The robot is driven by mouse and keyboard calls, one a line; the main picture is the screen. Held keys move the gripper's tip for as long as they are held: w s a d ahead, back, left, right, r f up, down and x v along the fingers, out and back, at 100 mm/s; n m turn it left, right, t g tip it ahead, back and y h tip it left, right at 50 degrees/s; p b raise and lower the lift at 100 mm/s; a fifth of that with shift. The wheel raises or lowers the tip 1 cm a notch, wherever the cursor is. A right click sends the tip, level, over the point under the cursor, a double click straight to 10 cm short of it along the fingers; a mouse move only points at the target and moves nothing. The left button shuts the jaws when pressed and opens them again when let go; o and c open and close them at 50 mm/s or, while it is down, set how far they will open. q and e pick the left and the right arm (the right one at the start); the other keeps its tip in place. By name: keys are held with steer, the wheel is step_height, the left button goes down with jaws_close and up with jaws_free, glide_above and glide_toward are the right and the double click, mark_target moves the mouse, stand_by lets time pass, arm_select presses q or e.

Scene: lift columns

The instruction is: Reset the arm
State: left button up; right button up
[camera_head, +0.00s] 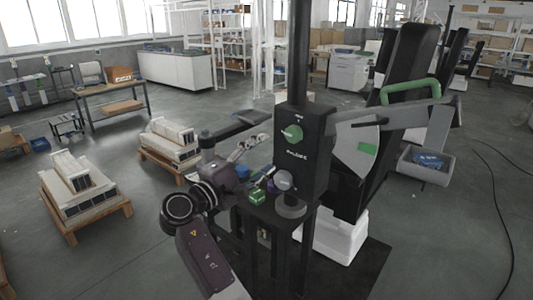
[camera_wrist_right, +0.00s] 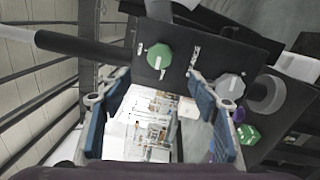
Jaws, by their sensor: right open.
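My right arm comes in from the bottom of the head view. Its gripper (camera_head: 250,147) is raised beside the black column of a machine. In the right wrist view the gripper (camera_wrist_right: 160,115) has its two blue-padded fingers spread wide, with nothing held between them. The black machine (camera_wrist_right: 205,45) with a green knob (camera_wrist_right: 160,57) lies beyond the fingers and fills the top of that view. My left gripper is in neither view.
A small green block (camera_head: 257,196) sits on the machine's ledge beside a grey knob (camera_head: 284,180). Pallets with white stacked parts (camera_head: 75,190) stand on the left. A grey bin (camera_head: 425,168) with blue contents stands on the right. Open floor lies between.

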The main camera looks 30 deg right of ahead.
stand_by(0.3)
steer(key=w+a+f+n+t+y, duration=0.1)
steer(key=w+f+n+y, duration=0.15)
steer(key=f, duration=1.05)
steer(key=w+a+f+n+t+y, duration=0.2)
steer(key=f+n+y, duration=0.15)
steer(key=f, duration=0.95)
steer(key=s+a+f+g+y, duration=0.15)
steer(key=s+f, duration=0.25)
steer(key=f, duration=0.6)
steer(key=s+a+f+g+y, duration=0.1)
steer(key=s+f+y, duration=0.25)
steer(key=f, duration=0.65)
steer(key=s+a+f+g+y, duration=0.1)
steer(key=s+a+f, duration=0.1)
steer(key=s+f, duration=0.5)
steer(key=s+a+f+m+g+y, duration=0.2)
steer(key=s+f+m+g+y, duration=0.15)
steer(key=s+f, duration=1.45)
steer(key=s+f+m+g+y, duration=0.1)
steer(key=s+f+m, duration=0.2)
steer(key=s, duration=1.1)
steer(key=s+d+f+m+g+y, duration=0.1)
steer(key=s+f+m, duration=0.2)
steer(key=s, duration=1.1)
step_height(320, 180, down, 4)
steer(key=shift+s+d+r, duration=0.15)
steer(key=shift+d+r, duration=0.1)
steer(key=shift+d, duration=0.05)
steer(key=shift+m, duration=0.25)
